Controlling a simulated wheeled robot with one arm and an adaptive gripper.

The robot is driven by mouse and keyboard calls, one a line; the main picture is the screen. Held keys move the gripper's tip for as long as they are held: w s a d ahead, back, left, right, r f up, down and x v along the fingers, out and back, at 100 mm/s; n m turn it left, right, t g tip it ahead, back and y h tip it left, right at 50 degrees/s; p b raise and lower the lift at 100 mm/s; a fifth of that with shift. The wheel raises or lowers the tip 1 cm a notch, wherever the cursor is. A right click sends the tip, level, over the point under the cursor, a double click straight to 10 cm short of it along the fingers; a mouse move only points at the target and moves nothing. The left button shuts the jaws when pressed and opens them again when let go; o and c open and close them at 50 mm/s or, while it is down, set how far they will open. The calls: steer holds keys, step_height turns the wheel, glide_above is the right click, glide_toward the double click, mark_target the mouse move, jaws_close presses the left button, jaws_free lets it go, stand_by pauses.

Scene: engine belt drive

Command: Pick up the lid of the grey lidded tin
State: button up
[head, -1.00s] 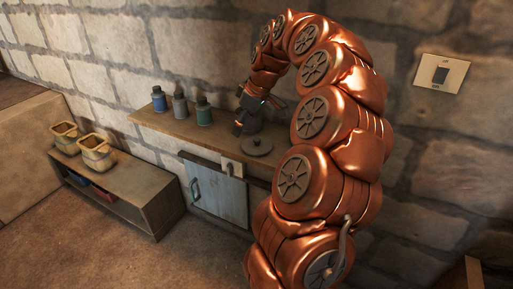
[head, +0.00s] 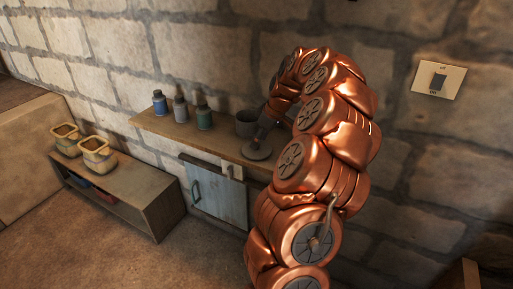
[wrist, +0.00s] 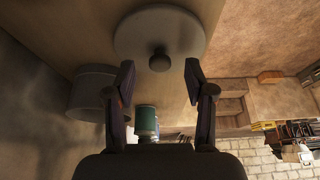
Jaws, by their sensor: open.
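The grey round lid (head: 257,152) with a small knob lies flat on the wooden shelf, near its front edge. In the wrist view the lid (wrist: 160,33) is ahead of my gripper, its dark knob (wrist: 159,60) lined up between the fingertips. The open grey tin (head: 246,122) stands just behind the lid; it also shows in the wrist view (wrist: 92,92) at left. My gripper (wrist: 158,72) is open, with a finger on each side of the knob and no visible contact. In the head view my arm partly hides the gripper.
Three bottles, blue (head: 160,102), grey (head: 180,108) and green (head: 204,116), stand left of the tin on the shelf (head: 160,126). A pale cabinet (head: 215,192) is below. A low bench (head: 150,195) with two yellowish containers stands at left.

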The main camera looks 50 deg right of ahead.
steer(key=shift+x, duration=0.85)
jaws_close()
